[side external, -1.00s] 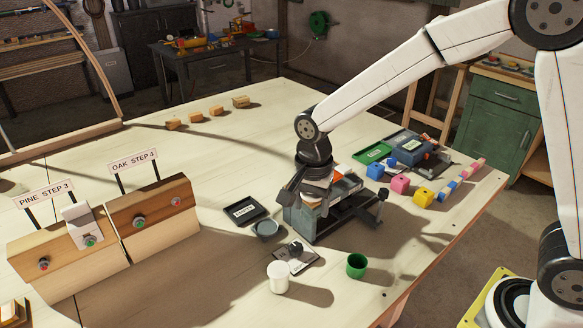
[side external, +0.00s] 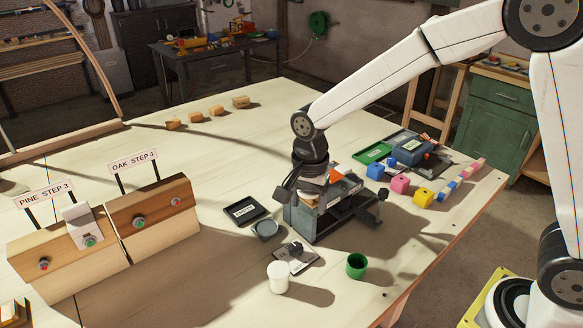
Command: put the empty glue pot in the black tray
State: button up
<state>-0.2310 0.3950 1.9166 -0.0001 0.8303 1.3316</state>
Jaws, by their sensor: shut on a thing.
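A black tray (side external: 245,210) with a white label lies flat on the bench, left of my gripper. A small grey round pot (side external: 266,231) stands beside the tray's near right corner. A white pot (side external: 278,277) and a green pot (side external: 356,265) stand nearer the front. I cannot tell which pot is the empty glue pot. My gripper (side external: 308,196) points down over the grey bench device, right of the tray. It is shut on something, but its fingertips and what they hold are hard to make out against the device.
The grey device (side external: 302,222) with a black bar stands directly under my wrist. A dark flat plate (side external: 296,258) lies in front of it. Yellow, pink and blue blocks (side external: 400,185) and a green tray (side external: 372,153) are at right. Wooden stands (side external: 152,216) are at left.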

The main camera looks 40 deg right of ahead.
jog(key=w, duration=0.8)
jog(key=shift+a+f, duration=0.25)
jog(key=shift+a, duration=0.05)
jog(key=shift+w, duration=0.15)
send_over(244, 211)
jog(key=shift+s+d+f, duration=0.1)
jog(key=shift+s+f, duration=0.05)
jog(key=shift+f, duration=2.15)
jog(key=shift+s+f, duration=0.15)
jog(key=shift+f, duration=2.15)
jog(key=shift+f, duration=0.1)
jog(key=shift+w+f, duration=0.25)
jog(key=shift+f, duration=1.55)
jog(key=shift+f, duration=0.2)
